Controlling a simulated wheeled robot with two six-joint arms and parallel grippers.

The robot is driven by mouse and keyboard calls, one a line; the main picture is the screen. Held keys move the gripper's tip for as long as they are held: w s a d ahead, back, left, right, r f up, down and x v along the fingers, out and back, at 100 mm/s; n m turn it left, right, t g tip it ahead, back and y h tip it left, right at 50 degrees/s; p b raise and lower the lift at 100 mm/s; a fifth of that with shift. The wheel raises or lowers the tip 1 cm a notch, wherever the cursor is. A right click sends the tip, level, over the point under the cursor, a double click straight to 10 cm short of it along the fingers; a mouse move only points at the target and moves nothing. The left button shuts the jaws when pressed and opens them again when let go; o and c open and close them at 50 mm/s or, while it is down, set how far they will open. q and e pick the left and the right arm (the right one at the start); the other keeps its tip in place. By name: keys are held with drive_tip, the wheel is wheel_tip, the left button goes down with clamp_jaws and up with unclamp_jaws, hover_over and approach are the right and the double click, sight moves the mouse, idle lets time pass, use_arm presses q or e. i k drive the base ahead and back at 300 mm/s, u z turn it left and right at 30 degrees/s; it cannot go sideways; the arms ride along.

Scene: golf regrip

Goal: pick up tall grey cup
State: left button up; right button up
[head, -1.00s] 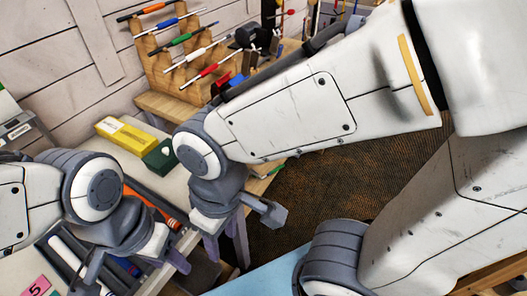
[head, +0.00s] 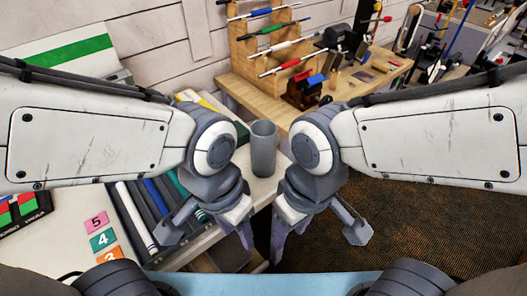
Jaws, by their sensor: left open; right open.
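The tall grey cup (head: 263,150) stands upright on the white table (head: 185,262), near its right end, between my two arms in the head view. My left gripper (head: 205,238) is left of and nearer than the cup, pointing down, open and empty. My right gripper (head: 315,240) is right of and nearer than the cup, also pointing down, open and empty. Neither gripper touches the cup. The cup's lower right side is close to my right wrist in the picture, and its base is mostly visible.
Behind the cup is a wooden bench (head: 240,92) with a rack (head: 245,48) of coloured grips and a vise (head: 305,90). Left of my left gripper are several grips in a grey tray (head: 150,225) and numbered cards (head: 101,239). Brown carpet (head: 430,225) lies to the right.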

sight(262, 133)
drive_tip(key=u, duration=0.05)
drive_tip(key=k, duration=0.5)
drive_tip(key=z, duration=1.4)
drive_tip(key=i, duration=2.45)
drive_tip(key=u, duration=3.3)
